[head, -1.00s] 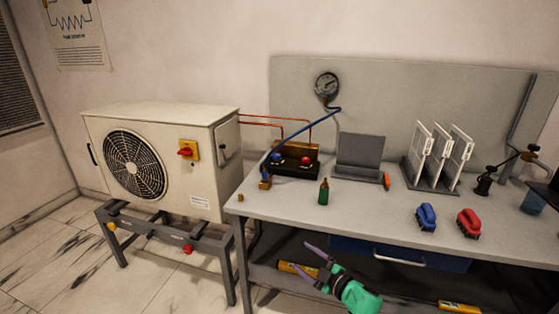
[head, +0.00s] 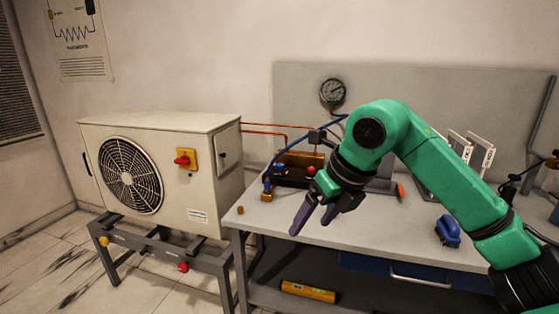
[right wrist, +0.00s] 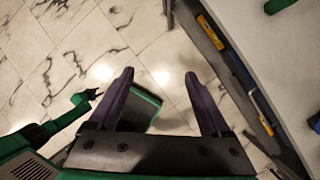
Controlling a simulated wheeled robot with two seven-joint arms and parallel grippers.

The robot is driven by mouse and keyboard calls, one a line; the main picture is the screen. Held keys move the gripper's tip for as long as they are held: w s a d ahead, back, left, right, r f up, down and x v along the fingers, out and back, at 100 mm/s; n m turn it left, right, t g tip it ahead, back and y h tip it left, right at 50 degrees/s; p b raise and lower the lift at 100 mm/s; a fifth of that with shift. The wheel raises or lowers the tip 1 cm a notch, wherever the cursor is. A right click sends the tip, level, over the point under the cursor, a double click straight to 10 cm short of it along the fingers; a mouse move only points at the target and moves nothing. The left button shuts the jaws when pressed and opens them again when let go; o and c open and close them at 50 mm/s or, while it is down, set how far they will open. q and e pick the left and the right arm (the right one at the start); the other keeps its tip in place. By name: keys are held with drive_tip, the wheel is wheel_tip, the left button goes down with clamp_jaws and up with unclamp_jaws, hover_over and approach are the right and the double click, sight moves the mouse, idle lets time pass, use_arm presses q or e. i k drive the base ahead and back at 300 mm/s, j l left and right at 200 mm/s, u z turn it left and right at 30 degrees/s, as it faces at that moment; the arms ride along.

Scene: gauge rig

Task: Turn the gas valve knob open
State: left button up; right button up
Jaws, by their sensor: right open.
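A small orange-brown knob (head: 552,163) shows on a dark fitting at the bench's right edge; I cannot tell if it is the gas valve knob. A gauge manifold near the bench's left end has a blue knob (head: 279,168) and a red knob (head: 311,170). My right gripper (head: 311,224) is open and empty, pointing down near the bench's front edge, in front of the manifold. Its parted fingers also show in the right wrist view (right wrist: 159,75), over floor. A green arm with a small dark gripper (right wrist: 88,97), apparently my left, shows there too; its jaws are unclear.
A pressure gauge (head: 332,92) is on the back panel. The outdoor unit (head: 212,160) stands left.

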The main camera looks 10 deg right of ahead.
sight(280, 167)
drive_tip(key=i, duration=1.75)
